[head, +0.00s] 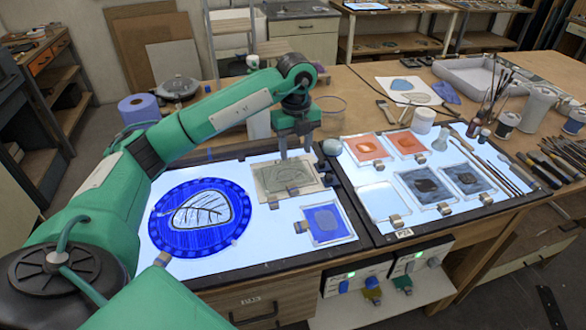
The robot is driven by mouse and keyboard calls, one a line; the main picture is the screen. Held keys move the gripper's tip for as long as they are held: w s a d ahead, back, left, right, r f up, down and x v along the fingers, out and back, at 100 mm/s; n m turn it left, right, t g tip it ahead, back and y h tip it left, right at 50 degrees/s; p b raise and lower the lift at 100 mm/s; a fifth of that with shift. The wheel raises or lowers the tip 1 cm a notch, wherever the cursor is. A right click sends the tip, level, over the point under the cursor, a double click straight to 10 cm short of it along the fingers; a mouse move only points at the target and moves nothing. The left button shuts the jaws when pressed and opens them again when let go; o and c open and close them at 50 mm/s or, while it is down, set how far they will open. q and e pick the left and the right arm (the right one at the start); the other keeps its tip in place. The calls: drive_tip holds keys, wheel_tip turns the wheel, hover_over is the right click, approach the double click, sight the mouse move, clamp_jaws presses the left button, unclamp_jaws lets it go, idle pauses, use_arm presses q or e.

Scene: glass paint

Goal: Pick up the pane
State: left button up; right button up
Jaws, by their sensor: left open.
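My left gripper (296,152) points down with its fingers apart. It is over the far edge of a grey-beige square pane (268,178) on the left light table (238,262). I cannot tell whether the fingertips touch this pane. A smaller blue pane (324,218) with a clear border lies in front and to the right of it. A round blue piece (168,238) with a pale leaf shape lies to the left. Several more panes lie on the right light table, including an orange-red one (366,148), a clear one (376,200) and a dark one (427,184).
Small metal blocks (304,226) stand by the panes. Thin tools (492,165) lie along the right light table. Jars, a brush holder (490,125) and a grey tray (475,78) stand behind. A blue paper roll (139,108) stands at the back left.

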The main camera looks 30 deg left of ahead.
sight(293, 188)
use_arm(q)
drive_tip(key=f+p, duration=0.1)
drive_tip(key=f, duration=0.2)
drive_tip(key=s+f, duration=0.1)
drive_tip(key=f, duration=0.1)
drive_tip(key=shift+f+p, duration=0.4)
use_arm(e)
drive_tip(key=s+r+g, duration=0.1)
drive_tip(key=s+r, duration=0.1)
drive_tip(key=s, duration=0.5)
use_arm(q)
wheel_tip(293, 188, down, 2)
drive_tip(key=shift+f+p, duration=0.25)
drive_tip(key=shift+p, duration=0.45)
wheel_tip(293, 188, down, 4)
drive_tip(key=shift+p, duration=0.9)
drive_tip(key=shift+f, duration=0.1)
clamp_jaws()
use_arm(e)
drive_tip(key=w+r, duration=0.3)
drive_tip(key=shift+d, duration=0.2)
